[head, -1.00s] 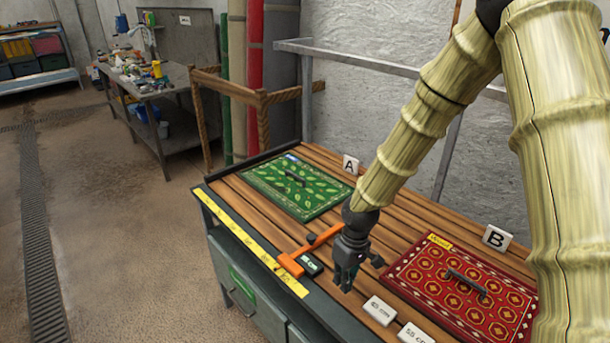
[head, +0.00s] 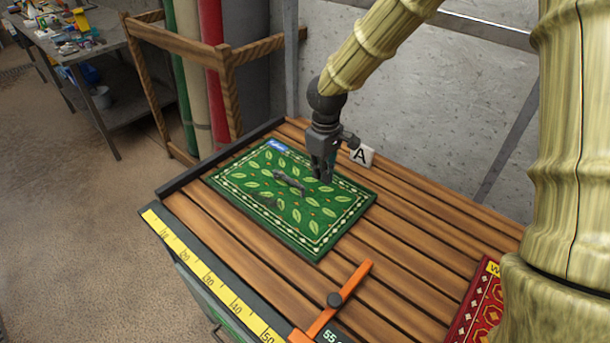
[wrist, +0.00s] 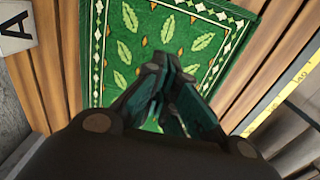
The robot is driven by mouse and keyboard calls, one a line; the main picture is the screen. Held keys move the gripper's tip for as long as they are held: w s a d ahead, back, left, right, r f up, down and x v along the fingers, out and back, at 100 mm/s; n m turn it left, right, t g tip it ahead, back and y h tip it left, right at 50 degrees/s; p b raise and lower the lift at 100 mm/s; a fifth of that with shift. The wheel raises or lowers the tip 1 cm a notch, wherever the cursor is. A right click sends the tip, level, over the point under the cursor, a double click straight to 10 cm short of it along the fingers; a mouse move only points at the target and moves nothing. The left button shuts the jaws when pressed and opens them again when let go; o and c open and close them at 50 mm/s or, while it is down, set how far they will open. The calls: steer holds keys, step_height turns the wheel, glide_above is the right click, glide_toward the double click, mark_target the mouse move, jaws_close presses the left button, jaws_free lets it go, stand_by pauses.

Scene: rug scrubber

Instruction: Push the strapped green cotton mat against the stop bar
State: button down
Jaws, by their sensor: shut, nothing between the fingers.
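The green leaf-patterned mat (head: 323,218), with a blue label at its far left corner, lies flat on the slatted bench. A dark strap (head: 290,183) crosses its middle. A dark raised bar (head: 222,157), which looks like the stop bar, runs along the bench's left end; a narrow strip of wood shows between it and the mat. My gripper (head: 322,180) is shut and empty, pointing down over the mat, right of the strap, toward the back edge. I cannot tell whether its tips touch the mat. The wrist view shows the closed fingers (wrist: 165,72) in front of the green mat (wrist: 125,45).
A red mat (head: 478,312) lies at the right end of the bench. An orange sliding gauge (head: 335,300) rests between the mats, near the yellow ruler (head: 207,272) on the front edge. A card marked A (head: 361,155) stands behind the green mat.

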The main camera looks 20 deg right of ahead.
mark_target(311, 201)
steer(key=f, duration=0.2)
steer(key=f+p, duration=0.1)
steer(key=f, duration=0.2)
steer(key=f+p, duration=0.1)
steer(key=f, duration=0.2)
steer(key=shift+s, duration=0.35)
steer(key=shift+s+f, duration=0.25)
steer(key=shift+f, duration=0.1)
steer(key=shift+a+r+p, duration=0.1)
steer(key=shift+a+p, duration=0.05)
steer(key=shift+p, duration=0.3)
steer(key=w, duration=0.1)
steer(key=w+a+p, duration=0.1)
steer(key=shift+w+a+f, duration=0.15)
steer(key=shift+w+f, duration=0.25)
steer(key=shift+w+a, duration=0.1)
steer(key=shift+w, duration=0.15)
steer(key=shift+s+a+r, duration=0.1)
steer(key=shift+r, duration=0.1)
steer(key=shift+f, duration=0.15)
